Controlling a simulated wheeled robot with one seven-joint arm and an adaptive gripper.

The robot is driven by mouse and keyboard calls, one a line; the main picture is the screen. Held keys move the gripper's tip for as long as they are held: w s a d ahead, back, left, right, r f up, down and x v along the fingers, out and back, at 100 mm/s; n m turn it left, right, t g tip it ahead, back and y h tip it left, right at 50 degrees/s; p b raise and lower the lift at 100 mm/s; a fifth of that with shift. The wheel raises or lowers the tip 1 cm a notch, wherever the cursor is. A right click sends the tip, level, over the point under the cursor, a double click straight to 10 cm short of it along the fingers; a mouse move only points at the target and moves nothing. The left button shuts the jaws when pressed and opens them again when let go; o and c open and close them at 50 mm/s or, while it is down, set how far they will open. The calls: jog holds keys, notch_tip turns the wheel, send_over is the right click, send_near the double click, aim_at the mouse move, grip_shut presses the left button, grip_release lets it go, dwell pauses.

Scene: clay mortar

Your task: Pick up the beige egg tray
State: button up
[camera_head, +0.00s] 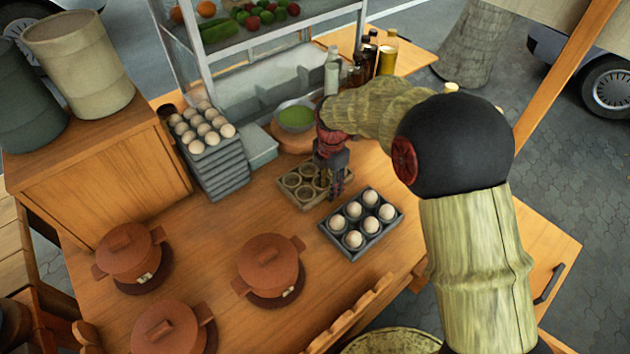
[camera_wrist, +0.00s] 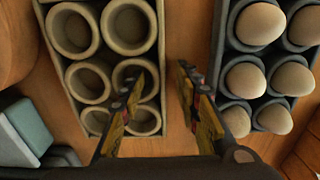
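The beige egg tray (camera_head: 288,193) lies on the wooden table, with its cups empty. In the wrist view the beige egg tray (camera_wrist: 103,12) fills the left part. My gripper (camera_head: 333,190) points down at the tray's right end in the head view and hides part of it. In the wrist view my gripper (camera_wrist: 160,85) is open with nothing between its fingers. Its left finger is over the tray's right-hand cups, and its right finger is over the gap beside the tray. Whether a finger touches the tray, I cannot tell.
A grey tray of eggs (camera_head: 338,239) lies close on the right, with a narrow strip of table between. A stack of grey egg trays (camera_head: 222,172), a green-filled bowl (camera_head: 296,117) and bottles (camera_head: 332,72) stand behind. Clay pots (camera_head: 270,262) stand in front.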

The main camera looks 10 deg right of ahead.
jog(key=shift+r, duration=0.1)
jog(key=shift+c, duration=0.4)
jog(key=c, duration=0.8)
